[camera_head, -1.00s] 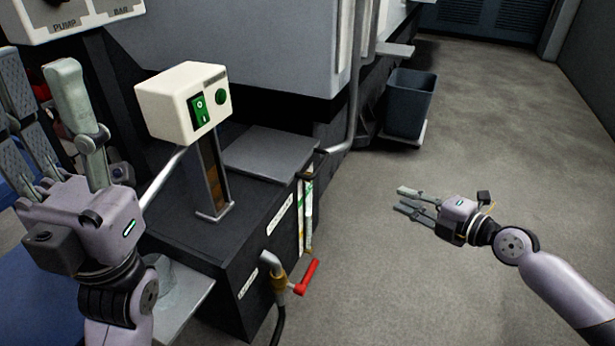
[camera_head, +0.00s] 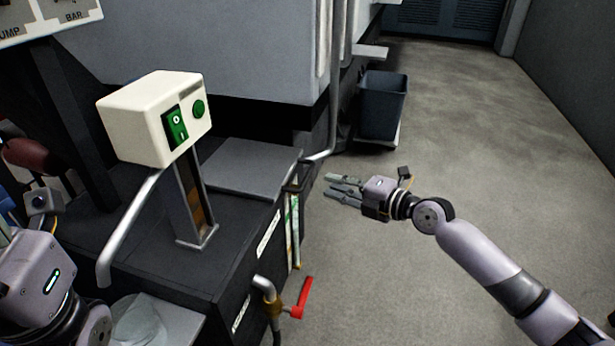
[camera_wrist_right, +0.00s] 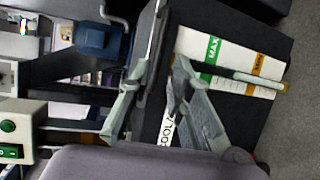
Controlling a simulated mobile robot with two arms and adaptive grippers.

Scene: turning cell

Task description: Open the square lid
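The square lid (camera_head: 240,166) is a flat grey plate lying closed on top of the black tank (camera_head: 225,262), behind the post of the switch box. My right gripper (camera_head: 338,185) is to the right of the lid, beyond the tank's side and apart from it. In the right wrist view its two fingers (camera_wrist_right: 160,105) are spread with nothing between them, and the tank's level gauge (camera_wrist_right: 235,62) shows behind them. I cannot clearly make out the lid there. My left gripper's body (camera_head: 40,275) is at the lower left edge; its fingers are not visible.
A cream switch box (camera_head: 150,118) with green switches stands on a post left of the lid. A bent metal pipe (camera_head: 130,228) hangs beside it. A red-handled valve (camera_head: 302,298) sticks out of the tank's front. A grey bin (camera_head: 382,105) stands behind. The floor at right is clear.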

